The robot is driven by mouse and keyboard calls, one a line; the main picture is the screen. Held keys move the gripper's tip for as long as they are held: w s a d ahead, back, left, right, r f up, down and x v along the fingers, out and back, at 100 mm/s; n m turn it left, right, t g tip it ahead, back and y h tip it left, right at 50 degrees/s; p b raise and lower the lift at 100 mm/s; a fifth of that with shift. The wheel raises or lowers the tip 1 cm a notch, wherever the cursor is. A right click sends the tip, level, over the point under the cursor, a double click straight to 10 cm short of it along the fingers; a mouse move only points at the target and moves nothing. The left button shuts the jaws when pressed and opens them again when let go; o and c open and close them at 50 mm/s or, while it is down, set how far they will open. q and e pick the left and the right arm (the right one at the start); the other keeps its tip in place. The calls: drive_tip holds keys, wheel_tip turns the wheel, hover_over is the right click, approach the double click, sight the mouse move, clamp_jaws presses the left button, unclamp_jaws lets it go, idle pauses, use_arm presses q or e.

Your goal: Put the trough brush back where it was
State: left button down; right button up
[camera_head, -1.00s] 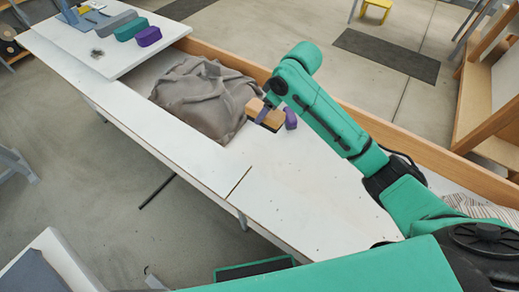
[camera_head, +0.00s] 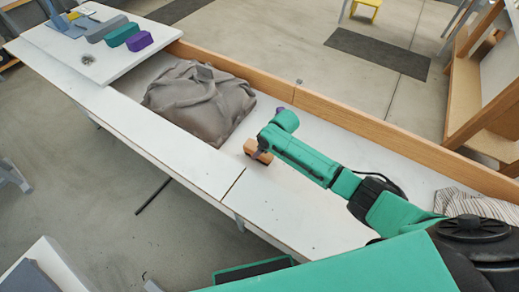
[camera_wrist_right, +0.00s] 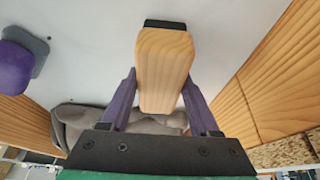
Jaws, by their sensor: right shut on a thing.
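The trough brush is a pale wooden block (camera_head: 257,151) with a dark underside. My right gripper (camera_head: 257,157) is shut on it, near the cloth's near right corner. In the right wrist view the wooden block (camera_wrist_right: 164,70) sits between the purple fingers of the gripper (camera_wrist_right: 164,100), with a black strip at its far end. I cannot tell whether the brush touches the white surface below. My left gripper is not in view.
A crumpled grey-brown cloth (camera_head: 200,98) lies in the trough beside the brush. A purple piece on a grey base (camera_wrist_right: 14,66) stands nearby. A wooden rail (camera_head: 350,115) runs along the far side. A raised white board (camera_head: 110,65) holds coloured blocks at the far left.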

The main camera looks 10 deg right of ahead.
drive_tip(key=o, duration=1.2)
drive_tip(key=p+v, duration=0.1)
drive_tip(key=v, duration=1.1)
